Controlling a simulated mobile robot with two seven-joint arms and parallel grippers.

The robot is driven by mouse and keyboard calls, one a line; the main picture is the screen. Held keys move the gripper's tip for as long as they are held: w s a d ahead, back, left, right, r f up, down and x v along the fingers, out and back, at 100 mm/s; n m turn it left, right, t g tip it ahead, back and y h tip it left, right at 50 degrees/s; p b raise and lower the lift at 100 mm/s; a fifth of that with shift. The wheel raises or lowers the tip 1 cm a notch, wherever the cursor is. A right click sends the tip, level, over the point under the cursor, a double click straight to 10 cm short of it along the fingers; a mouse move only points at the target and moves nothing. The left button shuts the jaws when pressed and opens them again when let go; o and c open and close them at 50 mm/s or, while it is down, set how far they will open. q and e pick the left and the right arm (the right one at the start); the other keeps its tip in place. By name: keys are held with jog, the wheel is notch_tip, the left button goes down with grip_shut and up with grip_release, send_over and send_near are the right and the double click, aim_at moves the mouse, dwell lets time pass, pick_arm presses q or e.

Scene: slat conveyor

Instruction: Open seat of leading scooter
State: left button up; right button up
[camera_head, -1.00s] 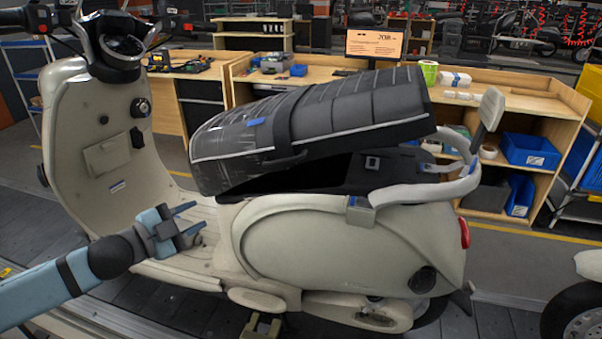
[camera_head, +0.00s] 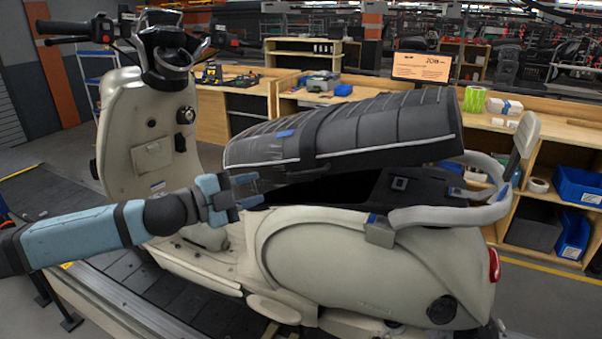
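The cream scooter (camera_head: 350,260) stands side-on across the middle, handlebars at left and tail at right. Its black seat (camera_head: 375,125), with a light piping line and a small blue patch, is partly raised and tilted. A dark gap shows between it and the body, above the black seat well (camera_head: 420,188). My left gripper (camera_head: 254,190) is at the lower front end of the seat, beside the gap. Its two fingers are apart with nothing visible between them. I cannot tell whether the upper finger touches the seat. My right gripper is out of view.
A wooden workbench (camera_head: 560,135) with an orange-faced sign (camera_head: 421,67) and blue bins (camera_head: 578,186) stands behind the scooter. The grey grab rail (camera_head: 450,214) rises at the tail. The slatted conveyor (camera_head: 120,290) lies beneath. The footboard area is open.

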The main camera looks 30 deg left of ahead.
aim_at(301, 174)
pick_arm(q)
jog(key=p+x, duration=0.4)
jog(key=x, duration=0.6)
jog(key=shift+w+d, duration=0.2)
jog(key=shift+w, duration=0.15)
jog(key=shift+w+d, duration=0.2)
jog(key=shift+w, duration=0.1)
grip_shut()
